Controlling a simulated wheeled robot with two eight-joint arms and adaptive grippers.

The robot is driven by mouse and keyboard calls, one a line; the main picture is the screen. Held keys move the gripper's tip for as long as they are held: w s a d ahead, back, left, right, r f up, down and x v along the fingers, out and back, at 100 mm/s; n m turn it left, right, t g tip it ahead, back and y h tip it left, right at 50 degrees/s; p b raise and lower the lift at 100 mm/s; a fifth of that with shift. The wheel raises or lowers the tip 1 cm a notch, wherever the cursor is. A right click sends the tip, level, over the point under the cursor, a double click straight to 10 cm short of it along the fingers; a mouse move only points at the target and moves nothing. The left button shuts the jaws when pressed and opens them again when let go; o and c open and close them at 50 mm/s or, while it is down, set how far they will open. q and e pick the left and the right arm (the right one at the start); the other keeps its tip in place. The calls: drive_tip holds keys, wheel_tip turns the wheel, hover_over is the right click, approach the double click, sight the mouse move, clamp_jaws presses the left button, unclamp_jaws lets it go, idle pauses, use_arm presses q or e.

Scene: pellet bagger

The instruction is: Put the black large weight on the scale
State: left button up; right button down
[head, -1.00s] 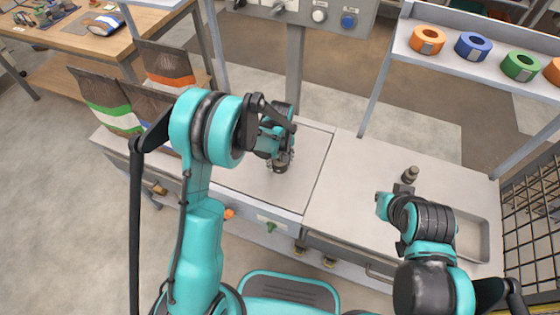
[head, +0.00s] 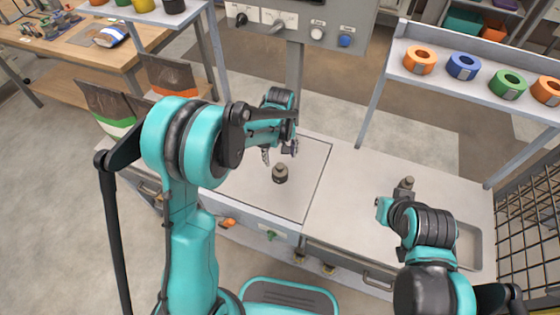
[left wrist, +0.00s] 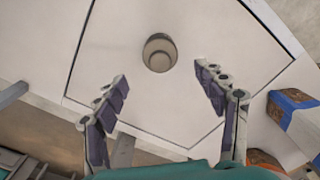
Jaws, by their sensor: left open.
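The black large weight (head: 280,174) stands upright on the scale's flat plate (head: 311,180), near its middle. From above it also shows in the left wrist view (left wrist: 159,53) as a round dark knobbed shape. My left gripper (head: 279,153) is open and empty, just behind and above the weight, apart from it. In the left wrist view its two fingers (left wrist: 163,90) are spread wide, with the weight beyond their tips. My right gripper (head: 385,207) is over the right-hand worktop; its fingers are not clear enough to read.
A second, greyish weight (head: 405,187) stands on the right worktop beside my right gripper. A shallow tray (head: 470,247) is set at the right. Printed bags (head: 110,108) stand left of the scale. A control box (head: 318,20) on a post rises behind, and a shelf with tape rolls (head: 463,66) is at the back right.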

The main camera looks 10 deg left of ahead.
use_arm(q)
drive_tip(key=shift+r, duration=0.95)
drive_tip(key=s+a+r+m+t, duration=0.3)
drive_tip(key=s+a+r+t, duration=0.1)
drive_tip(key=s+r, duration=0.7)
drive_tip(key=s+a+r+m+t, duration=0.2)
drive_tip(key=s+m+t, duration=0.1)
drive_tip(key=s, duration=0.5)
drive_tip(key=shift+s+a+r+m, duration=0.3)
drive_tip(key=shift+a+r+m, duration=0.05)
drive_tip(key=shift+r+m, duration=0.05)
